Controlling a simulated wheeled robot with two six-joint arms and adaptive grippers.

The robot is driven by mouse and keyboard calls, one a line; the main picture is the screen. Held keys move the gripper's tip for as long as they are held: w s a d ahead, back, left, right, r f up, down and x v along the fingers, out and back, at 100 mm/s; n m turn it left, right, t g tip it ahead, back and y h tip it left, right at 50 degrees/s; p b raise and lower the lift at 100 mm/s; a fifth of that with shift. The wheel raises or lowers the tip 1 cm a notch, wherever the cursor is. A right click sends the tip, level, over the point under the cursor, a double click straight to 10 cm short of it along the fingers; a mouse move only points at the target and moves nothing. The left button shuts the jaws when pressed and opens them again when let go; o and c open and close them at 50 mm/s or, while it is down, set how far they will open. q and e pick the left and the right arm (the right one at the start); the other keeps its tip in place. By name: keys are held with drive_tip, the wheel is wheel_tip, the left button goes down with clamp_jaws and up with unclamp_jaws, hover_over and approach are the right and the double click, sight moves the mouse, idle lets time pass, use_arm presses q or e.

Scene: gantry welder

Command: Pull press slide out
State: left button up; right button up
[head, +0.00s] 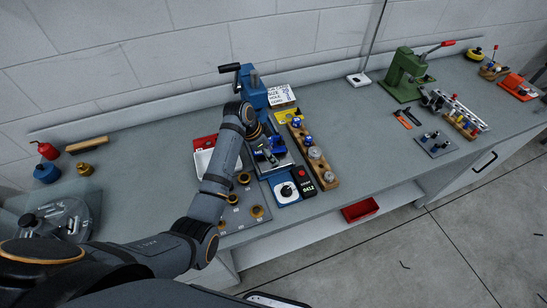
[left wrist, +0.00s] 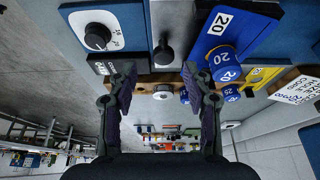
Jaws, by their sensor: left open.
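The blue press (head: 252,90) with a black lever handle stands at the back of the bench. A grey plate, apparently its slide (head: 287,163), sticks out in front of it, partly hidden by my left arm. No contact shows. My right gripper is not in view.
A grey plate with brass rings (head: 240,207) lies to the left. A green press (head: 406,72) stands farther right. Bench space between is clear.

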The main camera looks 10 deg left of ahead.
use_arm(q)
drive_tip(key=v, duration=0.8)
drive_tip(key=shift+s+d, duration=0.1)
drive_tip(key=shift+s, duration=0.05)
